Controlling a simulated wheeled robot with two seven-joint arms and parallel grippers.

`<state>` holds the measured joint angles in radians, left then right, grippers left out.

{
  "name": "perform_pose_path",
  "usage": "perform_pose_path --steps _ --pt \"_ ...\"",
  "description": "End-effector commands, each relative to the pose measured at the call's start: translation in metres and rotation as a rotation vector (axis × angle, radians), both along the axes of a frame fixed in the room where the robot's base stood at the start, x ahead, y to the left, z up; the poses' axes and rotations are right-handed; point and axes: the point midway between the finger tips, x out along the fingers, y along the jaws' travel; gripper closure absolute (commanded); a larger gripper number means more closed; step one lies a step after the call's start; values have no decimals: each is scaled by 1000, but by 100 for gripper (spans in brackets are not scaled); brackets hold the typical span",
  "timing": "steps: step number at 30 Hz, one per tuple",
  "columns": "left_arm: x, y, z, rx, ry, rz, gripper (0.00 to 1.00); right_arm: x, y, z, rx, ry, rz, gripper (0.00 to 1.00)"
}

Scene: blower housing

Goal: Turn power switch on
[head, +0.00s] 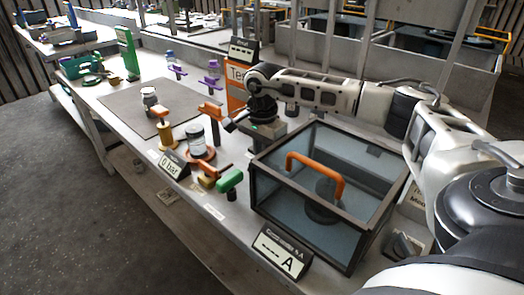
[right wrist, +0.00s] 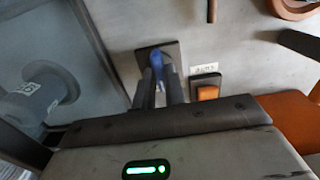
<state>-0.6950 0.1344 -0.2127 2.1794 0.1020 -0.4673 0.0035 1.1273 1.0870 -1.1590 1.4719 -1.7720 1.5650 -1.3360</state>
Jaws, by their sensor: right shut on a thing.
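My right gripper (right wrist: 160,90) points down at the bench, its two dark fingers close together around a blue switch lever (right wrist: 157,60). The lever stands on a dark square plate (right wrist: 142,58); the fingers hide its lower part. An orange rocker switch (right wrist: 208,92) on a dark base sits just right of it in the right wrist view, under a small white label (right wrist: 204,68) that I cannot read for sure. In the head view my right gripper's body (head: 266,133) is behind the glass box, and the switches are hidden. My left gripper is not in view.
The glass box (head: 330,165) with an orange handle (head: 315,172) stands close to my right gripper. An orange panel (head: 237,90) is behind. A green-handled tool (head: 229,182), a jar (head: 196,138) and orange parts stand left. A grey mat (head: 125,105) lies farther left.

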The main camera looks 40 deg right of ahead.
Motion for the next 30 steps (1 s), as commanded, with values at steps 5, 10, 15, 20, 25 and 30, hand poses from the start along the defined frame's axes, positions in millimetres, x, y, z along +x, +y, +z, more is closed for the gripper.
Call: perform_pose_path --steps 5,10,15,20,25,30 --pt "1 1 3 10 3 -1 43 0 0 2 1 0 -166 100" --pt "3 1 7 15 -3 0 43 0 0 2 1 0 -307 100" --pt "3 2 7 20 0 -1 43 0 0 1 1 0 -422 100" --pt "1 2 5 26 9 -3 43 0 0 1 0 -2 -496 100" --pt "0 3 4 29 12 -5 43 0 0 1 0 -2 -544 100" --pt "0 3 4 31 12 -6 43 0 0 1 0 -2 -562 100"
